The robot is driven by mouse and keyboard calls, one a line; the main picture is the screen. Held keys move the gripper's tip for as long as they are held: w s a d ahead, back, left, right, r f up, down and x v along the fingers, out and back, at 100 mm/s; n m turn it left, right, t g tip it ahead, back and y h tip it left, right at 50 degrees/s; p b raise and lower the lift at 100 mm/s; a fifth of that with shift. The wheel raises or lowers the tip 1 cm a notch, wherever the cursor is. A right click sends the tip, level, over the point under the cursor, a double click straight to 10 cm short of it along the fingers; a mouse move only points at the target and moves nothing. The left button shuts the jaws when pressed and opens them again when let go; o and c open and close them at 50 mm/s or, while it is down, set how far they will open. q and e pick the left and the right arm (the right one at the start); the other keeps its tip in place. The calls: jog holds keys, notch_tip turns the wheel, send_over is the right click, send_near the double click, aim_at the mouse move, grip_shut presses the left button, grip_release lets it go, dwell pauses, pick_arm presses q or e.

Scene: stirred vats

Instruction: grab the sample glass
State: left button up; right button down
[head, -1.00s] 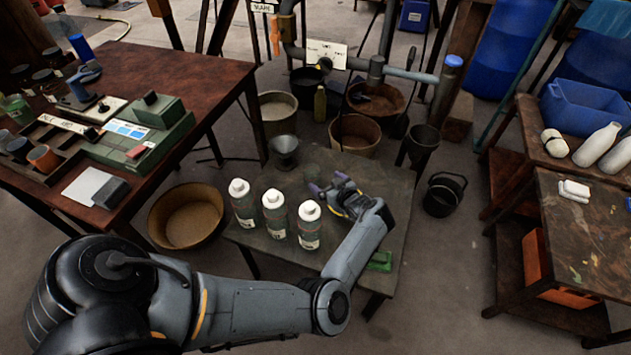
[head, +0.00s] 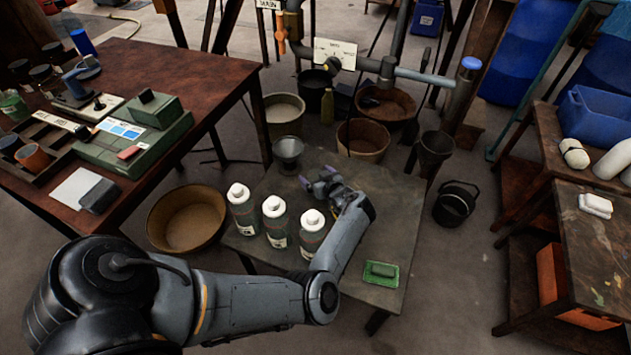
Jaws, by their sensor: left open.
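My left gripper (head: 317,179) reaches over the small grey table (head: 355,268) from the front, its jaws open and pointing to the back left. The sample glass is hard to make out. A faint clear shape (head: 317,174) is at the open fingertips, and I cannot tell whether the fingers touch it. A grey metal funnel-shaped cup (head: 288,148) stands just behind and left of the fingertips. My right gripper is not in view.
Three white-capped bottles (head: 275,222) stand in a row left of my left forearm. A green tray with a dark block (head: 381,273) lies at the table's front right. Tubs (head: 362,143) and pipes (head: 425,76) stand behind. The table's right side is clear.

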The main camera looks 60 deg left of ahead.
pick_arm(q)
jog(key=shift+w+a, duration=0.1)
jog(key=shift+a, duration=0.05)
jog(key=shift+d+f, duration=0.1)
jog(key=shift+d, duration=0.15)
jog(key=shift+c, duration=0.4)
jog(key=shift+s+d, duration=0.15)
jog(key=shift+s, duration=0.1)
jog(key=c, duration=0.5)
jog(key=shift+w+a, duration=0.15)
jog(key=shift+a, duration=0.05)
jog(key=c, duration=0.7)
jog(key=shift+d, duration=0.1)
